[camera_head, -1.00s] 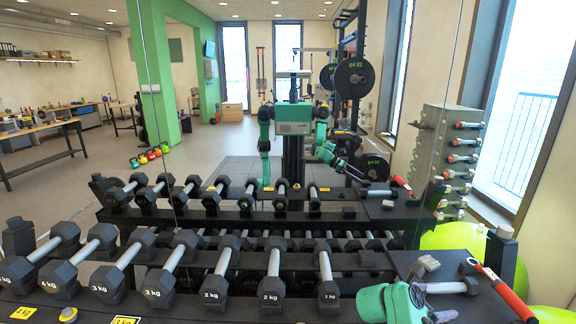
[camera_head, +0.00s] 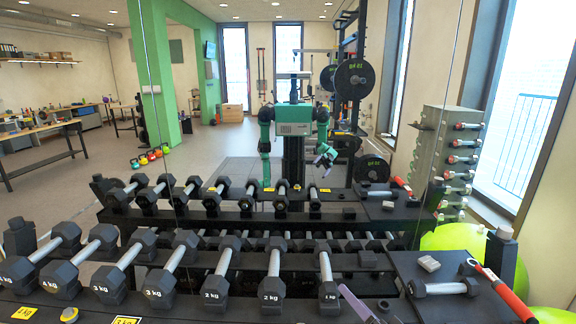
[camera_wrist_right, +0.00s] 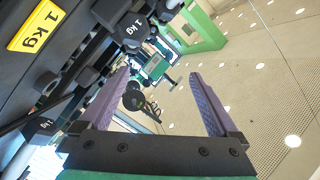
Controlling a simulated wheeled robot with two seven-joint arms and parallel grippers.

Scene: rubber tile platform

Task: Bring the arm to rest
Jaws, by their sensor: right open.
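My right gripper (camera_head: 358,304) shows at the bottom edge of the head view as a purple finger in front of the 1 kg dumbbell (camera_head: 326,272). In the right wrist view my right gripper (camera_wrist_right: 155,95) has two purple ridged fingers spread wide apart, with nothing between them. The rest of the right arm is below the head view's frame. My left gripper does not show directly. A mirror behind the rack shows my reflection (camera_head: 293,128), with its right-hand arm bent and a gripper low beside it.
The dark rack (camera_head: 195,306) holds dumbbells in a row, with yellow weight labels (camera_wrist_right: 37,27). On its right part lie a single dumbbell (camera_head: 444,288), a small grey block (camera_head: 428,264) and a red-handled tool (camera_head: 507,292). A green ball (camera_head: 458,237) is behind.

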